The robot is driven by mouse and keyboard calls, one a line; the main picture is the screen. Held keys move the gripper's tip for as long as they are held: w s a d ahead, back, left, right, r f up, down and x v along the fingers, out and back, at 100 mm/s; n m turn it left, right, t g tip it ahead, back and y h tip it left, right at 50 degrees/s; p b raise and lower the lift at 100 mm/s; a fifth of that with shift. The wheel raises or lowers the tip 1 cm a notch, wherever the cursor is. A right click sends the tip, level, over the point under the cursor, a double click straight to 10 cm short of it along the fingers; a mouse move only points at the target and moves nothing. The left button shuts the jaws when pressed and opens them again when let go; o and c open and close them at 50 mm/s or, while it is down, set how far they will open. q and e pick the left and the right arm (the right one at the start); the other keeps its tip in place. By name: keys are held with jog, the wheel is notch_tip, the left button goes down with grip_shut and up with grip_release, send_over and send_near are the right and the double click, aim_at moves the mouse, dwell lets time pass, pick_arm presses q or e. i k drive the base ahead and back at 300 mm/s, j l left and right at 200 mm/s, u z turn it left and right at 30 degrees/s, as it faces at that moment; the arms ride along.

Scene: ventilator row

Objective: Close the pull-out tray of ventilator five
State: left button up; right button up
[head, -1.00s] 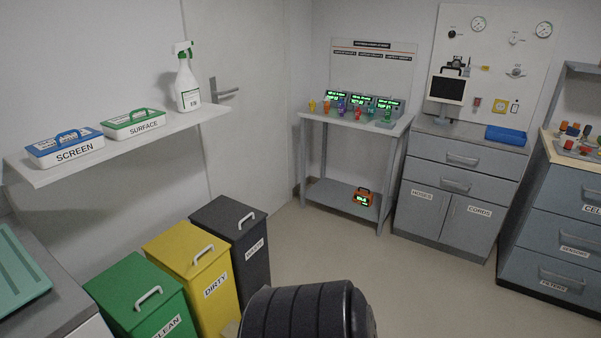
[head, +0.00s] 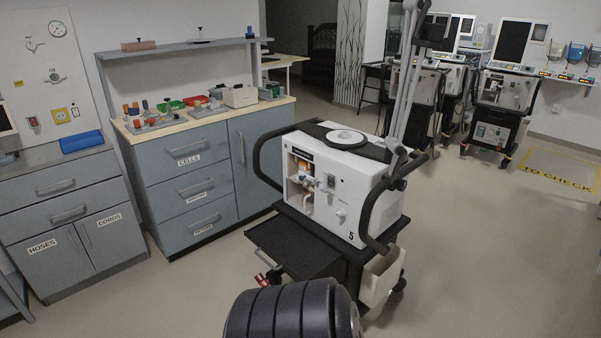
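Ventilator five (head: 344,180) is a white unit marked "5" on a black wheeled cart, right of centre in the head view. Its black pull-out tray (head: 292,248) sticks out from the cart toward the lower left, below the front panel. The tray's bare top shows and looks empty. Small red parts hang by its near left corner. Neither of my grippers is in view; a dark ribbed part of mine shows at the bottom centre, in front of the cart.
A grey drawer cabinet (head: 188,190) with a worktop of small parts stands behind the cart at left. A cabinet (head: 66,230) labelled HOSES and CORDS is further left. More ventilators (head: 497,105) stand at the back right. Open floor (head: 490,250) lies to the right.

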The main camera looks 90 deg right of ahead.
aim_at(304, 257)
jog(key=z, duration=2.35)
jog(key=i+l+z, duration=0.2)
